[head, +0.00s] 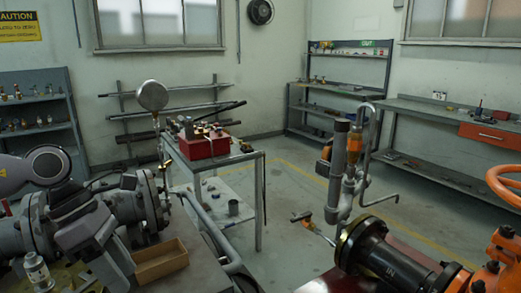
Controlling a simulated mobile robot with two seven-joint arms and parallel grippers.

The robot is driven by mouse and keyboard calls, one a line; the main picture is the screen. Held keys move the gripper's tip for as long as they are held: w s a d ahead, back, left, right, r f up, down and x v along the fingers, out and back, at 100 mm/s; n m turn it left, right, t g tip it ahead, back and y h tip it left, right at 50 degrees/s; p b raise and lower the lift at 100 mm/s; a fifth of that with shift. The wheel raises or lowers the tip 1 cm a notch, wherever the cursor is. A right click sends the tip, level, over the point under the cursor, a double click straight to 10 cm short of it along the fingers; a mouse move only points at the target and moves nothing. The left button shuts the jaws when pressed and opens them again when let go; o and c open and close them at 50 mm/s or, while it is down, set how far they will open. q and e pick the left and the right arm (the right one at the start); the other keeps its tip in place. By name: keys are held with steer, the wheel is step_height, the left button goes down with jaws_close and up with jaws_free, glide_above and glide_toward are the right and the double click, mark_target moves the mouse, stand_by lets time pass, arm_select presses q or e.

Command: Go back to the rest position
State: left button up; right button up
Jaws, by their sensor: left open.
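My left arm comes in at the left edge. My left gripper (112,268), dark grey, hangs in the lower left, open, with nothing seen between its fingers. It is in front of a grey flanged pipe assembly (150,203) and left of an open brown box (160,262). The gate valve (492,252) is orange and stands at the right edge, partly cut off. Its orange handwheel (503,182) is above it, far from my left gripper. A black flanged pipe (375,250) joins it. My right gripper is not in view.
A grey cart (258,190) with a red toolbox (203,146) stands in the middle. Workbenches (460,175) line the far wall. Floor (285,240) shows between cart and pipes.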

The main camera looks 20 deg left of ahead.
arm_select(q)
steer(key=w+d+f+n+t+h, duration=0.6)
steer(key=d+f+n+t+h, duration=0.3)
steer(key=n, duration=0.7)
steer(key=s+f+n+t+y+b, duration=0.1)
steer(key=s+f+n+t+y, duration=0.1)
steer(key=f+n+y, duration=0.55)
steer(key=s+f+n+t+y, duration=0.25)
steer(key=f+n, duration=0.65)
steer(key=n, duration=0.5)
steer(key=s+d+f+n+g+y, duration=0.2)
steer(key=s+d+f+n, duration=0.3)
steer(key=f, duration=0.3)
steer(key=shift+s+d+f+n+g, duration=0.25)
steer(key=shift+s+d+n+g, duration=0.1)
steer(key=shift+s+n+g, duration=0.4)
steer(key=shift+w+a, duration=0.1)
